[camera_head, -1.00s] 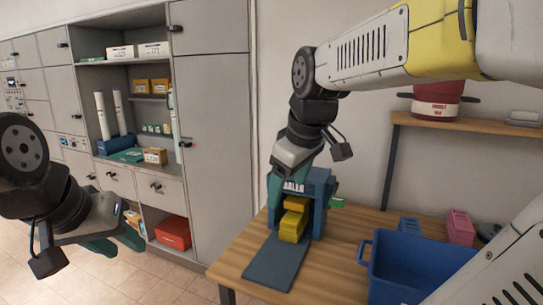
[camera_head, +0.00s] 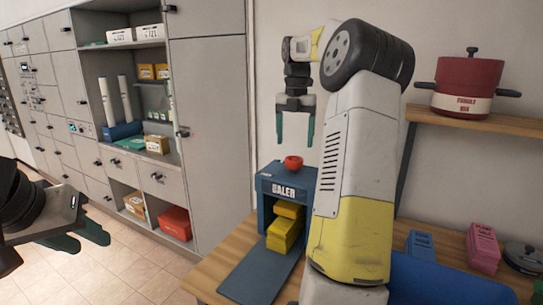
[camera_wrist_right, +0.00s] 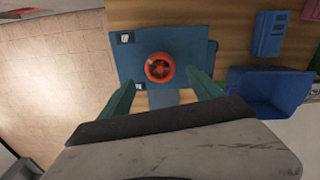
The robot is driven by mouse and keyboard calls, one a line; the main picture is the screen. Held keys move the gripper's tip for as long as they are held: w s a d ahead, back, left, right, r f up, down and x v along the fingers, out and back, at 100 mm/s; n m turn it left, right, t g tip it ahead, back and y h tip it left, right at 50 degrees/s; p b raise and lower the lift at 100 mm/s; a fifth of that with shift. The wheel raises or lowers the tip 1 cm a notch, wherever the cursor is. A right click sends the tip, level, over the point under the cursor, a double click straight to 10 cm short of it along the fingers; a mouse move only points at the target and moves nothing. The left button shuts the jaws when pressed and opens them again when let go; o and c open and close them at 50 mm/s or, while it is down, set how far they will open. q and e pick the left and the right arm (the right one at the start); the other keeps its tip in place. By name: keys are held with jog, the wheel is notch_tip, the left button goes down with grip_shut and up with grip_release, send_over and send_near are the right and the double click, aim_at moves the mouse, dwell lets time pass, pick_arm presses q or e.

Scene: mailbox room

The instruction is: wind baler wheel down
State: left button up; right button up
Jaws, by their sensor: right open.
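The blue baler (camera_head: 285,187) stands on the wooden table with yellow blocks (camera_head: 284,228) in its front opening. Its small red wheel (camera_head: 293,162) sits on top. In the right wrist view the round red wheel (camera_wrist_right: 160,68) lies on the baler's blue top (camera_wrist_right: 190,40), ahead of and between the finger lines. My right gripper (camera_head: 295,138) is open and empty, pointing down above the wheel with a clear gap. Its green fingers show apart in the wrist view (camera_wrist_right: 163,85). My left gripper (camera_head: 82,238) is at the lower left, fingers apart and empty, away from the table.
A blue bin (camera_head: 440,283) is at the table's right, with blue (camera_head: 420,244) and pink (camera_head: 483,248) blocks behind it. A red pot (camera_head: 467,85) stands on the wall shelf. Grey cabinets (camera_head: 208,120) fill the left. My right arm hides part of the table.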

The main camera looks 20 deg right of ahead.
aim_at(294, 158)
notch_tip(294, 158, down, 7)
jog(key=shift+r, duration=0.2)
jog(key=c, duration=1.4)
